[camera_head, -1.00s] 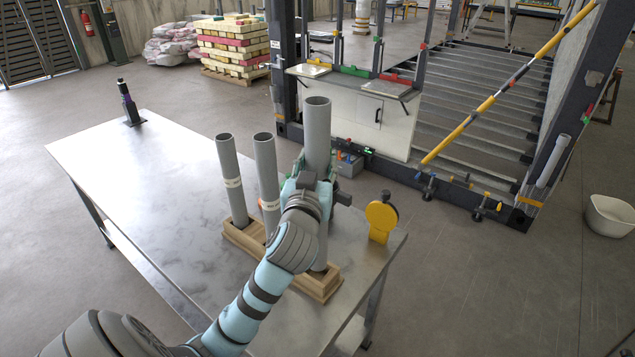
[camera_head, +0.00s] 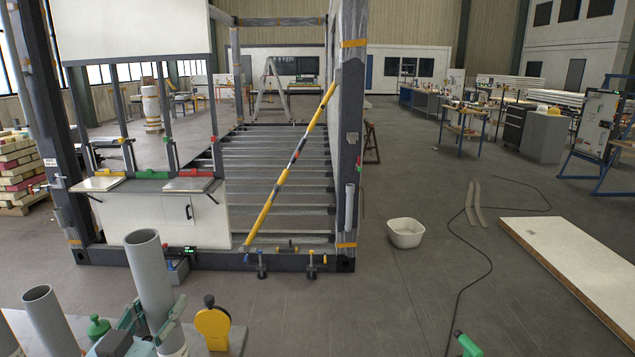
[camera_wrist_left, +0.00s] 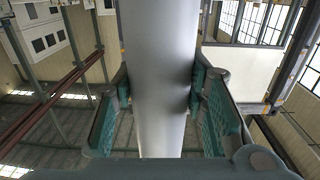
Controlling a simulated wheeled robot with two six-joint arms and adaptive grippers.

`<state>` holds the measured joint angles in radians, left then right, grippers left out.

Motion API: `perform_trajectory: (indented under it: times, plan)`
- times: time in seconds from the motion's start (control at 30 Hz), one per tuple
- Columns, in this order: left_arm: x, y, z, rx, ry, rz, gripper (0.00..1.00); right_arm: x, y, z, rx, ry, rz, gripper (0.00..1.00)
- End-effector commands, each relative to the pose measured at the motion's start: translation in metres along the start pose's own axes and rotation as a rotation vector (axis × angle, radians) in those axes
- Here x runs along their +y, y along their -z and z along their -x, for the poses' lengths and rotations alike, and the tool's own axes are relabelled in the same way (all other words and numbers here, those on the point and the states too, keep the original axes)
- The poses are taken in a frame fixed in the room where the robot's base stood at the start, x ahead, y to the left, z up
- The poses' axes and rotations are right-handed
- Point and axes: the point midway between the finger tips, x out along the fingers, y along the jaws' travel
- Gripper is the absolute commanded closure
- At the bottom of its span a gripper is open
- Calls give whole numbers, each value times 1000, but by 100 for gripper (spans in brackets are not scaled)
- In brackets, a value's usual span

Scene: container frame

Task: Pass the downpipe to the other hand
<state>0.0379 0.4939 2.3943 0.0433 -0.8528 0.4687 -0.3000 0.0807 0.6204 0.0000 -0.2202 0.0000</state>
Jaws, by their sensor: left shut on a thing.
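The grey downpipe (camera_head: 152,275) stands nearly upright at the lower left of the head view, its open top end showing. My left gripper (camera_head: 151,322) is shut around it below that end. In the left wrist view, the downpipe (camera_wrist_left: 158,40) runs between the two teal fingers of this gripper (camera_wrist_left: 160,88), which press on it from both sides. The pipe's lower end is out of view, so I cannot tell whether it is clear of its rack.
Another grey pipe (camera_head: 48,318) stands to the left. A yellow round-topped tool (camera_head: 212,328) is just right of the held pipe. Beyond stands the container frame (camera_head: 352,130) with a yellow-black diagonal brace (camera_head: 292,165). A white tub (camera_head: 404,235) and open floor lie to the right.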

Motion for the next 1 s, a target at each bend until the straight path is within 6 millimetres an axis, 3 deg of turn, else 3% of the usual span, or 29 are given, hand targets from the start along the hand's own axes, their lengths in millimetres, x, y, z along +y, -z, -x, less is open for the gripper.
perform_trajectory:
  times: [0.03, 0.1, 0.2, 0.3, 0.4, 0.77, 0.87, 1.0]
  plan:
    - [18, -27, 14, -12, -93, -1, 100, 0, -1, -5, 0, 0, 0, 60]
    - [45, -52, 39, -11, -225, -1, 100, -1, -1, -8, 0, 0, 0, 60]
    - [73, -74, 75, -7, -369, -1, 100, -1, -1, -11, 0, 0, 0, 60]
    - [88, -82, 104, -1, -450, -3, 100, -1, -2, -13, -1, 0, 0, 60]
    - [94, -84, 118, 3, -481, -3, 100, -1, -2, -13, -1, 0, 0, 60]
    - [104, -79, 119, 2, -533, -1, 100, -1, -2, -13, -1, 1, 0, 60]
    - [118, -71, 119, 9, -608, -1, 100, -2, -2, -13, 0, 1, 0, 60]
    - [158, -49, 119, 18, -821, -3, 100, -2, -1, -13, 0, 1, -1, 60]
